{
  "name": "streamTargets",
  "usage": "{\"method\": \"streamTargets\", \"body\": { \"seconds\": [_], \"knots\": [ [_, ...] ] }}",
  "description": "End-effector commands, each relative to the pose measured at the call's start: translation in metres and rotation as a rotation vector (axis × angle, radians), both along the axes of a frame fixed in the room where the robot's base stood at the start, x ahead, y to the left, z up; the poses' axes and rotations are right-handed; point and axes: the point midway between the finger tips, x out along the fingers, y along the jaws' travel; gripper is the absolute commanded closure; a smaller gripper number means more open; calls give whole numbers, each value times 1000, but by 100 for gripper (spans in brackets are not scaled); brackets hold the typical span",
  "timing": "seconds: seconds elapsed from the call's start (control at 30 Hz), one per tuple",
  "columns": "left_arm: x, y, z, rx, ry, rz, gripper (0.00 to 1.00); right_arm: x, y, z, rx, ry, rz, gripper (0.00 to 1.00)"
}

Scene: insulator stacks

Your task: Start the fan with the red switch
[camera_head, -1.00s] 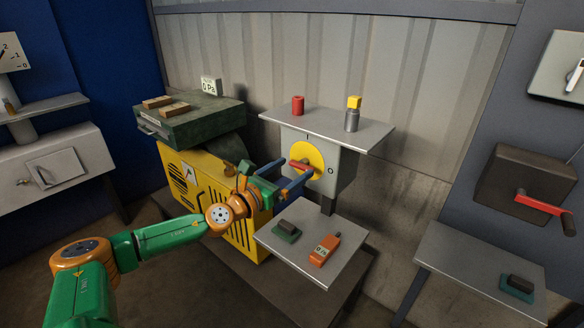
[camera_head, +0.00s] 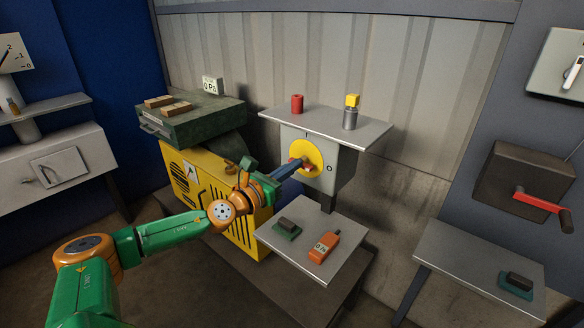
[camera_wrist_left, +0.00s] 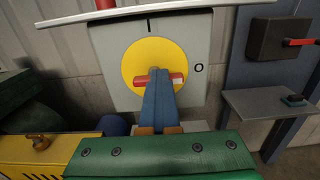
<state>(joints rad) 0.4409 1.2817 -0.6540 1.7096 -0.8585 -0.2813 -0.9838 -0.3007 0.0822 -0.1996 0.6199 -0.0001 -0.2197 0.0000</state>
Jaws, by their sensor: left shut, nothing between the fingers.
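The red switch handle (camera_wrist_left: 176,78) lies roughly level across a round yellow plate (camera_head: 314,150) on a grey box (camera_head: 345,172). In the left wrist view, an I mark is above the yellow plate (camera_wrist_left: 150,52) and an O mark is to its right; the handle's right end points towards the O. My left gripper (camera_head: 301,163) is shut and empty, its blue fingers together in front of the handle. In the left wrist view, the fingertips (camera_wrist_left: 158,74) cover the handle's middle; I cannot tell whether they touch it. My right gripper is not in view. I cannot tell which thing is the fan.
A yellow slotted cabinet (camera_head: 188,180) stands left of the switch box, with a small 0 Pa display (camera_head: 212,86) behind. A red crank (camera_head: 540,203) is at far right.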

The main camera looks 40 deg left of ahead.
Motion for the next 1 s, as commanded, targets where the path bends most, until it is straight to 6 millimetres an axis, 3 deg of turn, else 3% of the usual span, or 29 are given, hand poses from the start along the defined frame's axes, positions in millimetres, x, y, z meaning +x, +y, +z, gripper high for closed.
{"method": "streamTargets", "body": {
  "seconds": [0.57, 0.9, 0.93, 1.0],
  "knots": [
    [0, 0, -4, -1, 7, -1, 97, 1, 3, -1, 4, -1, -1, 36],
    [0, -1, -3, -1, 6, -3, 6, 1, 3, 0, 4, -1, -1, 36],
    [0, -1, -3, -1, 6, -3, 0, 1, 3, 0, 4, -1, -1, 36],
    [0, 0, -2, -1, 3, -1, 0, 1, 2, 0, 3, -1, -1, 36]
  ]
}}
